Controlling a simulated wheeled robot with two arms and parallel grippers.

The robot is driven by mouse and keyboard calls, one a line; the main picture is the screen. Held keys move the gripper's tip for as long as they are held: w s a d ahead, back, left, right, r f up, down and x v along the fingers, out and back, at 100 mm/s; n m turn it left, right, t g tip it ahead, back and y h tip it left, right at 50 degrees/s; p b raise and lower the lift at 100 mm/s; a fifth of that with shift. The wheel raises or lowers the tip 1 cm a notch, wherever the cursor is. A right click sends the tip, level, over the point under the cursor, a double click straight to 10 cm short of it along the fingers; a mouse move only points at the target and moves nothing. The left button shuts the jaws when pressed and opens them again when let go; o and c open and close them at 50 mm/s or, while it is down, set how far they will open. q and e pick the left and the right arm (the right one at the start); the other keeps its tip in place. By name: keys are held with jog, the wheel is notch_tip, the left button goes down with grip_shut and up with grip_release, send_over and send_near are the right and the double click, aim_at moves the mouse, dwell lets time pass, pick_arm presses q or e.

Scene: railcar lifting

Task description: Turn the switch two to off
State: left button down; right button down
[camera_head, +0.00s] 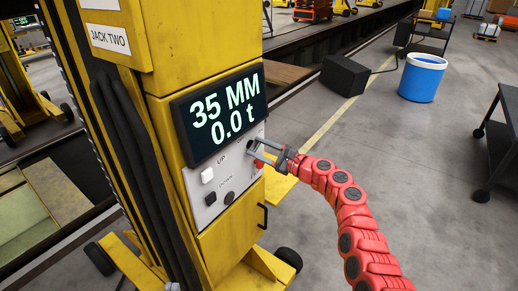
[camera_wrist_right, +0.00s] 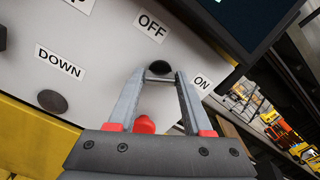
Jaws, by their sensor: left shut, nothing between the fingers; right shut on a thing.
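The yellow jack (camera_head: 215,240) carries a sign reading JACK TWO (camera_head: 110,38) and a light control panel (camera_head: 208,212). My right gripper (camera_head: 255,150) is at the panel's upper right corner, its fingers closed on the switch. In the right wrist view the gripper (camera_wrist_right: 159,72) holds the small grey grip of the switch, over a dark round part (camera_wrist_right: 158,98). The OFF label (camera_wrist_right: 151,27) is above the fingertips and the ON label (camera_wrist_right: 202,81) is to their right. Which label the switch points at is unclear. Only a grey tip of my left gripper (camera_head: 173,287) shows.
A display (camera_head: 220,112) above the panel reads 35 MM and 0.0 t. A white button (camera_head: 207,176), dark buttons and a red button (camera_wrist_right: 144,125) are near the switch. A black box (camera_head: 345,75) and blue bucket (camera_head: 422,77) stand on the floor behind.

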jog(key=shift+f+n+b, duration=0.15)
jog(key=shift+n+b, duration=5.85)
jog(key=shift+b, duration=2.45)
jog(key=shift+c, duration=1.6)
grip_release()
jog(key=b+v, duration=0.2)
jog(key=v, duration=1.5)
jog(key=shift+s+d, duration=0.15)
